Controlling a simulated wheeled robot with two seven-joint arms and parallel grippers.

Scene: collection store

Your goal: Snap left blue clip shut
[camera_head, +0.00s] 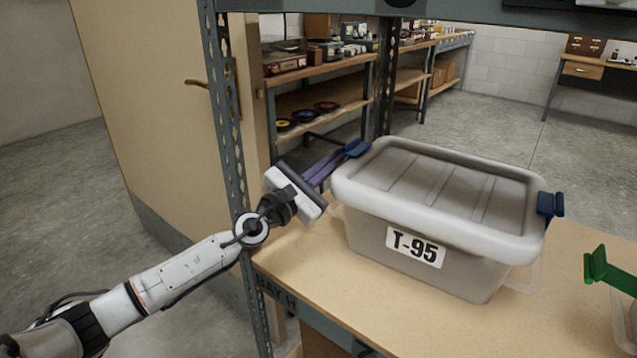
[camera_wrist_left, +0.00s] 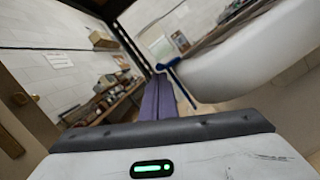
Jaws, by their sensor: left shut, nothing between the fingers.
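A grey lidded box (camera_head: 430,215) labelled T-95 stands on the wooden shelf. Its left blue clip (camera_head: 355,148) is at the left rear of the lid and sticks outward. The right blue clip (camera_head: 549,205) is at the lid's right end. My left gripper (camera_head: 335,158) has its purple fingers together, with nothing between them, and the tips are at or very near the left clip. Whether they touch it I cannot tell. In the left wrist view the blue clip (camera_wrist_left: 167,65) shows just beyond the fingertips (camera_wrist_left: 158,82), beside the box (camera_wrist_left: 240,65). My right gripper is not in view.
A green clip (camera_head: 605,268) on another container is at the right edge. A perforated metal post (camera_head: 228,120) stands left of the box, close to my left arm. Bare wooden shelf (camera_head: 330,270) lies in front of the box.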

